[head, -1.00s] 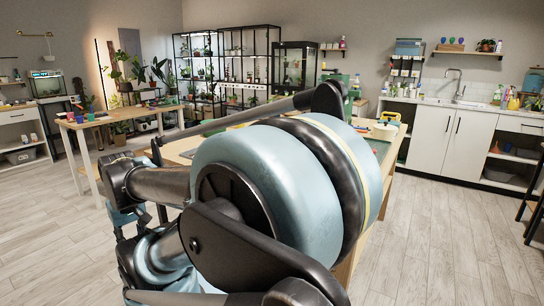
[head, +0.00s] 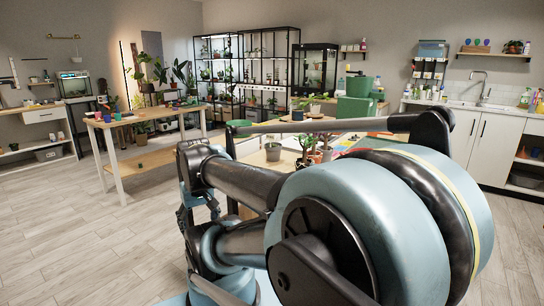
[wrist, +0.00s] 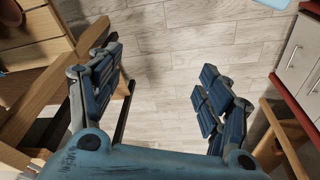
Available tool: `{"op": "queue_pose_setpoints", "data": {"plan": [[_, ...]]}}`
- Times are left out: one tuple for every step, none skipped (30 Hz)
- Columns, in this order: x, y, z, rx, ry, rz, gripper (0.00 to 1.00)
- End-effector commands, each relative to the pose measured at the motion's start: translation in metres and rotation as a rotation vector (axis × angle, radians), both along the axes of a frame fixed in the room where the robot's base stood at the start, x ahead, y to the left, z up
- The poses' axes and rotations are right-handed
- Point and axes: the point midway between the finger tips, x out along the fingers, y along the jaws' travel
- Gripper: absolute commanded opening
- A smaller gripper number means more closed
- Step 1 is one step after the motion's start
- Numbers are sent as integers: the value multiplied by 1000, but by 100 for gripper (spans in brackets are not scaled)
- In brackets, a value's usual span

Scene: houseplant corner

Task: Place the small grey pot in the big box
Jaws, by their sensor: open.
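My gripper (wrist: 160,92) is open and empty in the wrist view, its two blue fingers wide apart over bare wooden floor. In the head view my own arm fills the lower middle and right, and the gripper cannot be made out. A small light grey pot (head: 273,152) stands on the table behind my arm, beside other potted plants; I cannot be sure it is the task's pot. A green box-like container (head: 355,110) stands further back on the table; I cannot tell whether it is the big box. No pot or box is clearly identifiable in the wrist view.
A wooden table (head: 146,118) with small pots stands at left. A white sink cabinet (head: 478,140) is at right. In the wrist view, wooden furniture (wrist: 35,55) edges the left and a red-topped cabinet (wrist: 300,60) the right. Open floor (head: 90,240) lies at lower left.

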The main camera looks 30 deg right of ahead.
Motion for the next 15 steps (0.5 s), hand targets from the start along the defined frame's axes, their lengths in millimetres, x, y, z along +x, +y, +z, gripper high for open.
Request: {"op": "queue_pose_setpoints", "data": {"plan": [[9,-4,12,0,4,-21,88],[14,-9,19,1,7,-37,88],[22,-18,30,2,12,-58,88],[28,-23,39,4,16,-76,88],[35,-27,49,4,19,-95,88],[44,-33,62,7,25,-122,88],[51,-38,71,7,29,-141,88],[58,-43,80,9,33,-163,88],[67,-51,92,10,38,-190,88],[75,-57,100,12,42,-211,88],[82,-63,109,13,46,-231,88],[91,-72,120,15,52,-258,88],[98,-79,128,17,57,-278,88],[105,-86,136,18,60,-299,88],[114,-96,146,21,65,-328,88]]}}
